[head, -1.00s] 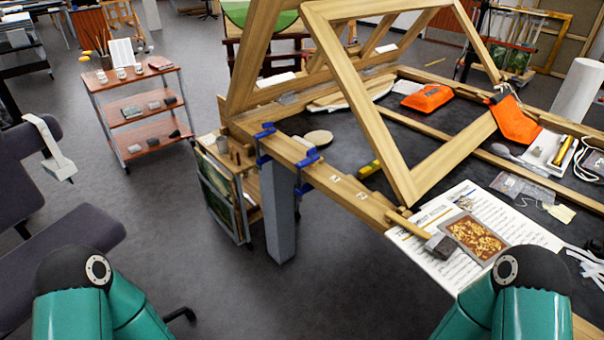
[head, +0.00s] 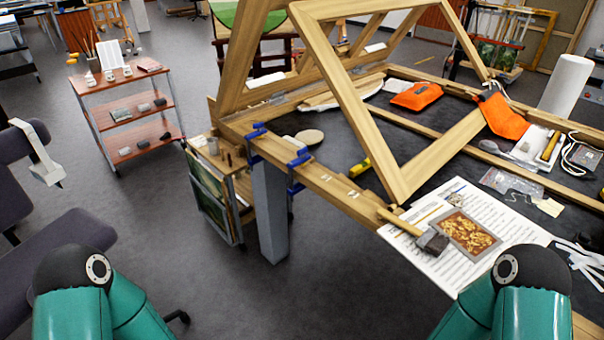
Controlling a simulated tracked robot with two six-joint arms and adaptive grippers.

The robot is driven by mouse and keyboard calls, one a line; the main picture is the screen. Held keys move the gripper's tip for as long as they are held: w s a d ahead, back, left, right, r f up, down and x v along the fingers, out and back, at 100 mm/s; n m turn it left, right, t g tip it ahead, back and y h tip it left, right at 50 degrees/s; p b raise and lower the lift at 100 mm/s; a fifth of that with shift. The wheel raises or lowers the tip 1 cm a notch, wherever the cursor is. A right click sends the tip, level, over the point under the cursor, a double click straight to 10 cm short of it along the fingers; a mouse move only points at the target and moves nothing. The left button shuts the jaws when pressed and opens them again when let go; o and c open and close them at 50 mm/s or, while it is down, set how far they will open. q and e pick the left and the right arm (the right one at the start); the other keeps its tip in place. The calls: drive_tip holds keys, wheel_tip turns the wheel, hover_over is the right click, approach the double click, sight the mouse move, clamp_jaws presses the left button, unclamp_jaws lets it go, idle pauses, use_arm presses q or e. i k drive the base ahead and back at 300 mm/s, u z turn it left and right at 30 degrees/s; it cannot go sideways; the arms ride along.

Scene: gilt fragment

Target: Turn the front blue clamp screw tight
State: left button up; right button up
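Two blue clamps grip the wooden edge of the worktable. One blue clamp (head: 256,131) sits farther left, near the corner. The other blue clamp (head: 299,159) sits nearer, to its right, with a blue part (head: 295,188) below the rail. Their screws are too small to make out clearly. Only my two teal and black arm parts show, at the lower left and lower right. Neither of my grippers is in the picture, and nothing of mine is near the clamps.
The worktable's wooden rail (head: 340,190) runs toward the lower right. A hammer (head: 432,241) and a gilt piece (head: 468,233) lie on printed sheets. A tilted wooden frame (head: 437,157) stands over the table. A grey chair (head: 70,250) is at left; open floor lies between.

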sight(301, 152)
drive_tip(key=z, duration=0.05)
drive_tip(key=k, duration=0.55)
drive_tip(key=u, duration=0.45)
drive_tip(key=i, duration=0.6)
drive_tip(key=u, duration=0.55)
drive_tip(key=i, duration=0.6)
drive_tip(key=z, duration=0.35)
